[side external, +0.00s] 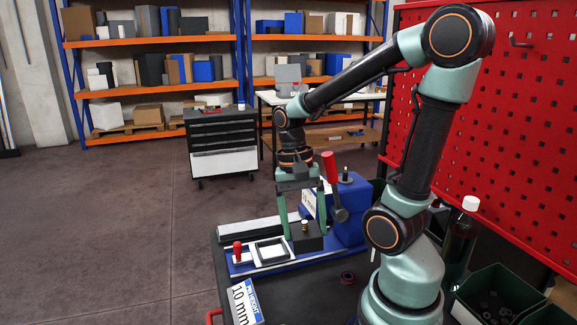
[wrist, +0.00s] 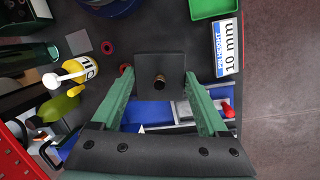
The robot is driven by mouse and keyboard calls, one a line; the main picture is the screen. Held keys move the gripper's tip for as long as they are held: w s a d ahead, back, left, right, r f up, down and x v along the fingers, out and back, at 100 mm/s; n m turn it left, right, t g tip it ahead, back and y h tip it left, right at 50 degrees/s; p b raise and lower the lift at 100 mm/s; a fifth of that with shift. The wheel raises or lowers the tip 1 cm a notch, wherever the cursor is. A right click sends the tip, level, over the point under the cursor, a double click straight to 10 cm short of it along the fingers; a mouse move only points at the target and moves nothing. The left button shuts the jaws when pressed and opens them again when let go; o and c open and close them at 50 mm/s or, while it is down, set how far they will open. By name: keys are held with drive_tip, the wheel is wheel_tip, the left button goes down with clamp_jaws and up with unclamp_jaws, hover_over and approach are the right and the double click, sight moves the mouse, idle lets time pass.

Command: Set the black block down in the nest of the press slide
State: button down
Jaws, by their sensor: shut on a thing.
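The black block (side external: 306,242), with a small brass knob on top, is between the green fingers of my gripper (side external: 303,230). My gripper is shut on it, and it looks level. In the wrist view the block (wrist: 150,66) sits between the fingertips (wrist: 160,78). The nest (side external: 257,243), a white-rimmed square on the press slide, shows left of the block in the side view. It looks empty there. The block's height over the slide is hard to tell. In the wrist view the block and fingers hide much of the slide.
The blue press (side external: 346,222) with its red lever (side external: 329,167) stands close right of my gripper. A red knob (side external: 237,249) is at the slide's left end. A height sign (side external: 246,302) stands in front. A yellow bottle (wrist: 80,70) shows in the wrist view.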

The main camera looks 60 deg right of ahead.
sight(302, 227)
drive_tip(key=v, duration=0.4)
drive_tip(key=shift+s+a+r, duration=0.1)
drive_tip(key=shift+s, duration=0.3)
drive_tip(key=shift+r, duration=0.2)
drive_tip(key=shift+w, duration=0.3)
drive_tip(key=w+d+f+n, duration=0.2)
drive_tip(key=w+d+f, duration=0.6)
drive_tip(key=w+f, duration=0.3)
drive_tip(key=shift+w+d+f+n+t, duration=0.2)
drive_tip(key=shift+w+n+t, duration=0.1)
drive_tip(key=shift+w, duration=0.2)
drive_tip(key=shift+f, duration=2.05)
drive_tip(key=shift+a+f, duration=0.1)
drive_tip(key=shift+f, duration=0.7)
